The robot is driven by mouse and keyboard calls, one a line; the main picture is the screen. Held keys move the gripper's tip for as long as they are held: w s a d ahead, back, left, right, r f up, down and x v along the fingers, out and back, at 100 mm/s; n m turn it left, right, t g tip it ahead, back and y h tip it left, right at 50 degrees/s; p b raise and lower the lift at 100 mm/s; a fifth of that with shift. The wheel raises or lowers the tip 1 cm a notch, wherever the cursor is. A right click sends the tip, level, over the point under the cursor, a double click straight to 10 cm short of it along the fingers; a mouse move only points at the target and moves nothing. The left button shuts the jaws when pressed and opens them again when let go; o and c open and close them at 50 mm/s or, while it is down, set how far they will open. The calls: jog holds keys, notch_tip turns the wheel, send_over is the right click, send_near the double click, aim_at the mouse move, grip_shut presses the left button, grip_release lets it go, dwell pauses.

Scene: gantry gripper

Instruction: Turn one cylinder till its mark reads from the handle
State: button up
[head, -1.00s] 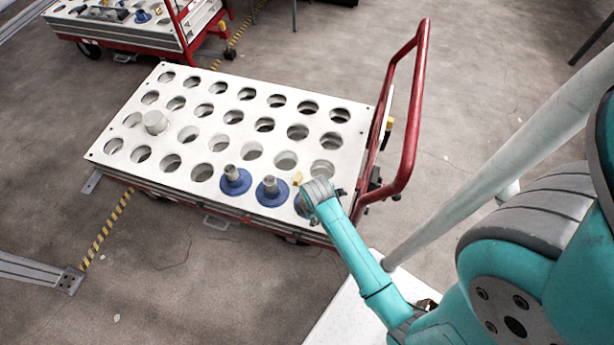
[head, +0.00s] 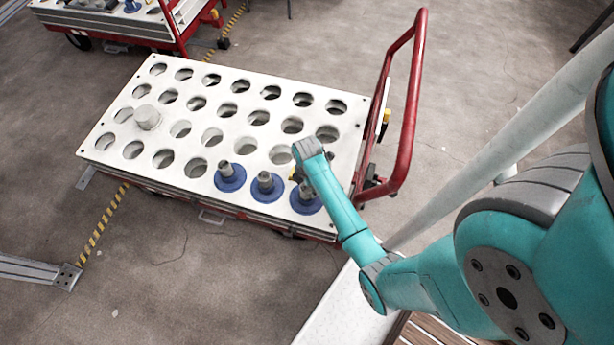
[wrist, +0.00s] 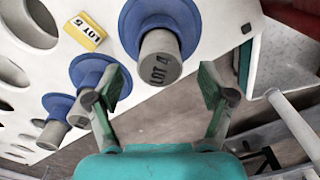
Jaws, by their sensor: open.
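Three grey cylinders with blue flanges stand in a row along the near edge of the white holed plate (head: 95,152): a left one (head: 230,176), a middle one (head: 265,185) and a right one (head: 306,205) partly hidden by my arm. In the wrist view, the nearest cylinder (wrist: 161,58) bears "LOT 4" on its end face. My gripper (wrist: 160,95) is open and empty, its fingers apart on either side below that face, with no clear contact. The red handle (head: 407,110) rises at the cart's right end.
A pale cylinder (head: 147,117) sits at the plate's left; most other holes are empty. A second cart (head: 120,25) stands behind. Floor is open in front.

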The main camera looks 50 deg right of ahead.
jog(key=shift+f, duration=2.35)
grip_shut()
jog(key=shift+r, duration=0.1)
jog(key=shift+n, duration=1.5)
